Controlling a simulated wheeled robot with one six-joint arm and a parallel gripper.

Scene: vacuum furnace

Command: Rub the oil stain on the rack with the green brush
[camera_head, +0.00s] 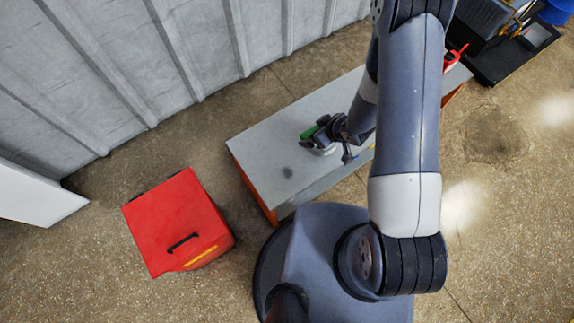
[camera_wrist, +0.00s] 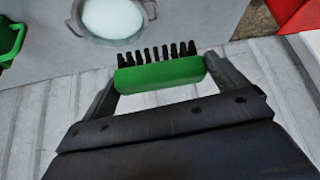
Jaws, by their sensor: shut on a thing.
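The green brush (camera_wrist: 160,75) is held between the two fingers of my gripper (camera_wrist: 160,84) in the wrist view, its dark bristles pointing away from the palm. In the head view my gripper (camera_head: 327,135) is over the rack (camera_head: 262,152), a grey-topped bench with orange sides. A green patch shows beside it there; I cannot tell whether it is the brush. The oil stain (camera_head: 287,172) is a small dark spot on the rack top, left of and nearer than my gripper. The stain does not show in the wrist view.
A round dish with white contents (camera_wrist: 112,18) stands on the rack near the brush. Another green object (camera_wrist: 10,38) is at the wrist view's left edge. A red cabinet (camera_head: 175,220) stands left of the rack. A red item (camera_head: 453,57) is at its far end.

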